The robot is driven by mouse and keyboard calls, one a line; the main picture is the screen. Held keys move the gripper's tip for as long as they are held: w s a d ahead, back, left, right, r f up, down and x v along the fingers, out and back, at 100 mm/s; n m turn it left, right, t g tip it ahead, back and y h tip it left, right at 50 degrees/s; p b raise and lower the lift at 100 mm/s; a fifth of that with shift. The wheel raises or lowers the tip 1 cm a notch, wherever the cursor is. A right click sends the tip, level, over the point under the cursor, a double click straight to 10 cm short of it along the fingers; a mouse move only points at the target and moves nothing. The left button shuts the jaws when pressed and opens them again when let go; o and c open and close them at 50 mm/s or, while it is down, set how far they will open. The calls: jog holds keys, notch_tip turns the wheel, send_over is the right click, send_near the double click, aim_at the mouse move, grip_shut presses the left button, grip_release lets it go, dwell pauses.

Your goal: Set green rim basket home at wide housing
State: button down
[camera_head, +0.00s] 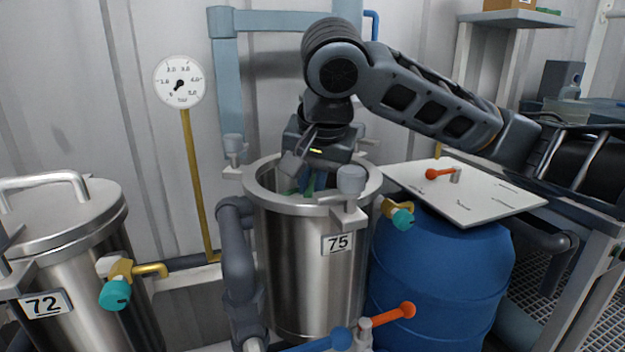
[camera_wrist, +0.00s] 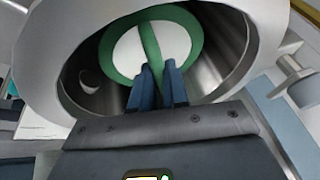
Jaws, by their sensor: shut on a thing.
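The green rim basket (camera_wrist: 111,52) shows in the wrist view as a green ring with a white middle and a green bar across it. It is inside the steel housing marked 75 (camera_head: 296,262), the open wide vessel in the middle of the head view. My gripper (camera_wrist: 157,84) reaches down into the housing mouth and is shut on the basket's green bar. In the head view my gripper (camera_head: 311,182) is partly hidden by the housing rim, and only a bit of green shows beside it. How deep the basket sits is hard to tell.
A lidded vessel marked 72 (camera_head: 60,240) stands at the left. A blue barrel (camera_head: 440,275) with a white board (camera_head: 468,195) on it stands right of the housing. A clamp knob (camera_head: 351,180) stands up on the housing rim. A gauge (camera_head: 180,82) is behind.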

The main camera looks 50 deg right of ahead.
jog(key=shift+f, duration=0.1)
jog(key=c, duration=1.1)
grip_release()
jog(key=shift+o, duration=0.2)
jog(key=p+v, duration=0.2)
jog(key=v, duration=0.5)
jog(key=shift+s+r+p, duration=0.2)
jog(key=shift+r+p, duration=0.1)
jog(key=shift+r, duration=0.05)
jog(key=shift+a, duration=0.1)
